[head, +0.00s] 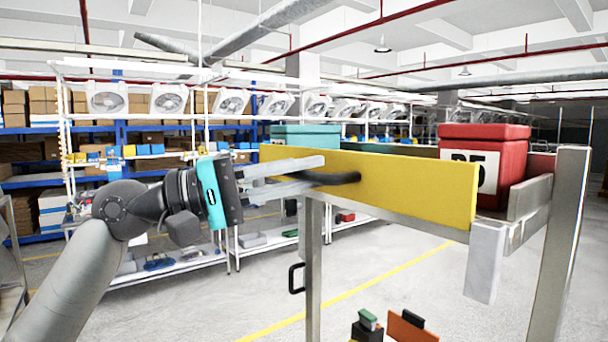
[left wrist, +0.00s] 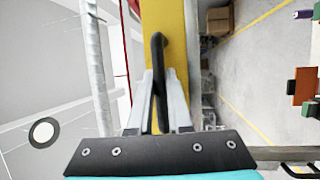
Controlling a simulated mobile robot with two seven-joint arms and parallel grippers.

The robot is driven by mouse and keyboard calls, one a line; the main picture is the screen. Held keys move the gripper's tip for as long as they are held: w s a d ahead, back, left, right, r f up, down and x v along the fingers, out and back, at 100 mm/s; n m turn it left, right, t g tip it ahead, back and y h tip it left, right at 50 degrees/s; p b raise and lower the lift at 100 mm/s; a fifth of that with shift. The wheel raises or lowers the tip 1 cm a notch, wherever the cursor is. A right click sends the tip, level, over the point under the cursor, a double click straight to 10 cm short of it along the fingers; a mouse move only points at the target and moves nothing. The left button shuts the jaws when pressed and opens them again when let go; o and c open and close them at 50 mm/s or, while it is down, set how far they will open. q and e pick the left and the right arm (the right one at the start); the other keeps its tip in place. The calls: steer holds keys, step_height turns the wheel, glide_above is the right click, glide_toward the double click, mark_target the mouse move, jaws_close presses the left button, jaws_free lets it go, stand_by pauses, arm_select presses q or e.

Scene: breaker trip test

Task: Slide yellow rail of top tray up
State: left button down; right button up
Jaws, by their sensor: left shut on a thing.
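The yellow rail (head: 415,182) runs along the front of the top tray (head: 530,198) in the head view. It carries a dark handle (head: 340,178). My left gripper (head: 322,171) reaches in from the left and is shut on the handle. In the left wrist view the fingers (left wrist: 159,105) close around the dark handle (left wrist: 157,60), with the yellow rail (left wrist: 178,40) behind it. The fingers hide part of the handle. My right gripper is not in view.
A red box (head: 486,150) with a white label and a teal box (head: 305,136) stand in the tray behind the rail. A metal post (head: 560,245) is at right. Small coloured items (head: 400,325) are below. Shelves (head: 150,130) stand behind, with open floor between.

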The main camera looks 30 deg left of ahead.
arm_select(q)
steer(key=c, duration=1.2)
jaws_free()
steer(key=shift+a+r, duration=0.15)
steer(key=shift+r, duration=0.25)
steer(key=o, duration=0.3)
steer(key=shift+o, duration=0.3)
steer(key=shift+f, duration=0.15)
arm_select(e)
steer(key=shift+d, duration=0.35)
arm_select(q)
steer(key=shift+s+a+f+b, duration=0.2)
steer(key=shift+s+a+b, duration=0.05)
steer(key=shift+s+b, duration=0.05)
steer(key=b+v, duration=0.5)
steer(key=v, duration=0.9)
steer(key=shift+s+b, duration=0.25)
steer(key=shift+b, duration=0.1)
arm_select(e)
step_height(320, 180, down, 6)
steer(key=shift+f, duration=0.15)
arm_select(q)
steer(key=shift+a, duration=0.15)
